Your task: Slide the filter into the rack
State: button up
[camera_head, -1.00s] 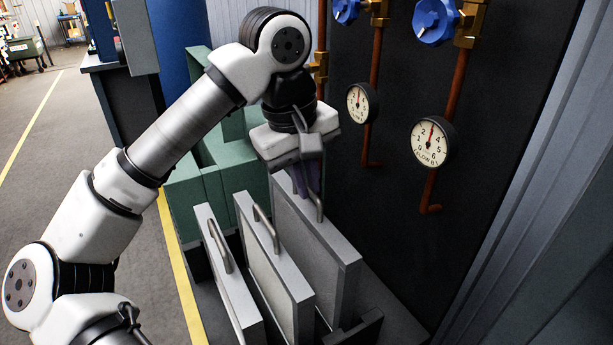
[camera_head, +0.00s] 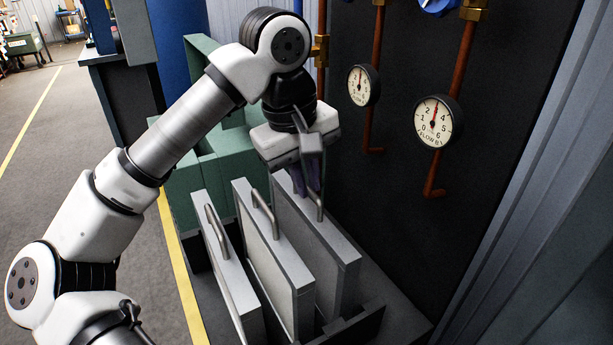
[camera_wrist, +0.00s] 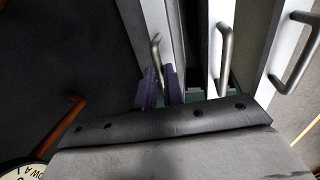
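The filter (camera_head: 318,239) is a grey flat panel with a bent metal handle on its top edge, upright at the right of a row of similar panels. My gripper (camera_head: 306,184) points down over its far end. The wrist view shows the purple fingers (camera_wrist: 161,88) on both sides of the handle (camera_wrist: 156,52), closed on it. The rack (camera_head: 368,322) is the dark low frame under the panels. The filter's lower part shows near the rack's front wall; how deep it sits is hidden.
Two similar panels, a middle one (camera_head: 272,245) and a left one (camera_head: 222,255), stand close beside the filter. Green boxes (camera_head: 185,185) stand behind. A dark wall panel with a gauge (camera_head: 437,122) and copper pipes is close on the right. Open floor lies left of the yellow line.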

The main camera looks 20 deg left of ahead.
jog(key=o, duration=0.5)
